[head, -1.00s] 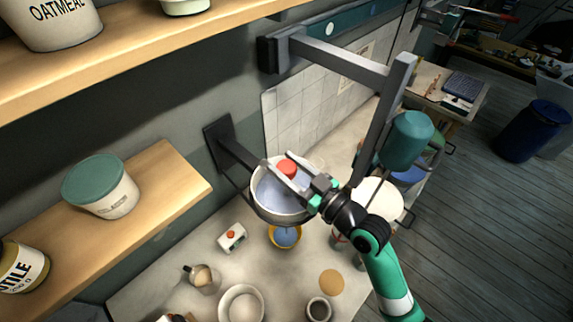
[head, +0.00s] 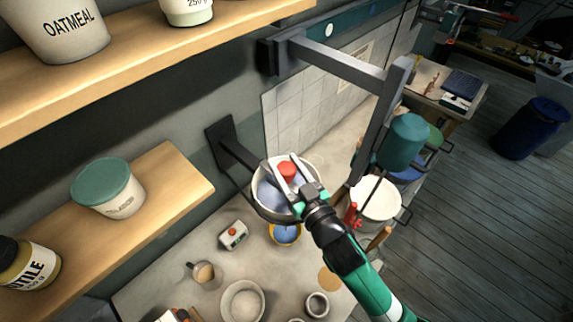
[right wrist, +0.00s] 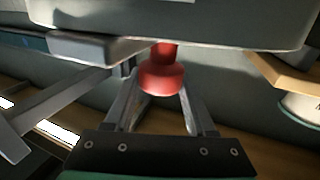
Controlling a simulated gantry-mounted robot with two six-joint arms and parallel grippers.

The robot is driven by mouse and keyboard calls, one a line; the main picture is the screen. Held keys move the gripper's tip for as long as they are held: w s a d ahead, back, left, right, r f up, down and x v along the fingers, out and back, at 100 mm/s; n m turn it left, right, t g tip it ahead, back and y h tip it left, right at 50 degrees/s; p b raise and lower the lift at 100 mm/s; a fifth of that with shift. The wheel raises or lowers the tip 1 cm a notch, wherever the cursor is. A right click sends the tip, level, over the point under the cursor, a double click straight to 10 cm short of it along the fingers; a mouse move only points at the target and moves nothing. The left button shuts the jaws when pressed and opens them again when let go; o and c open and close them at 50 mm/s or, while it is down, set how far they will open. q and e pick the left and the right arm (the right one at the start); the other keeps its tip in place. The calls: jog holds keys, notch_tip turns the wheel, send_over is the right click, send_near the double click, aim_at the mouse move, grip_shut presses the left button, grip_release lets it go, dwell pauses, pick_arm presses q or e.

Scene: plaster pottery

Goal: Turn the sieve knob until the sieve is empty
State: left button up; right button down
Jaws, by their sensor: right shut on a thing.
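The sieve (head: 266,204) is a pale round bowl on a dark wall bracket, with bluish material inside. Its red knob (head: 287,168) stands up over the bowl and also shows in the right wrist view (right wrist: 161,78). My right gripper (head: 286,174) is shut on the red knob, one finger on each side of it. A yellow bowl (head: 296,239) with blue material in it stands on the worktop below the sieve. The gripper and arm hide part of the sieve's right side. My left gripper is not in view.
A grey wall frame (head: 335,62) stands behind and right of the sieve. A shelf (head: 165,210) with a lidded tub (head: 112,190) is at the left.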

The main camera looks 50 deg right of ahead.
jog(key=shift+a+f+m+g+h+b, duration=0.1)
jog(key=shift+f+m+g+h+b, duration=0.15)
jog(key=shift+m+h+b, duration=0.6)
jog(key=shift+r+g+h, duration=0.2)
jog(key=shift+g+h, duration=0.15)
jog(key=shift+h, duration=0.3)
jog(key=m+h+p, duration=0.1)
jog(key=g+p, duration=0.1)
jog(key=p, duration=0.1)
jog(key=shift+r+m+h, duration=0.3)
jog(key=shift+m+h, duration=0.05)
jog(key=shift+h, duration=0.05)
jog(key=shift+f+g+p, duration=0.15)
jog(key=shift+g+p, duration=0.15)
jog(key=shift+p, duration=0.35)
jog(key=shift+f+m+h, duration=0.15)
jog(key=shift+m+h, duration=0.15)
jog(key=shift+h, duration=0.1)
jog(key=c, duration=0.6)
grip_release()
jog(key=o, duration=0.4)
jog(key=shift+c, duration=0.2)
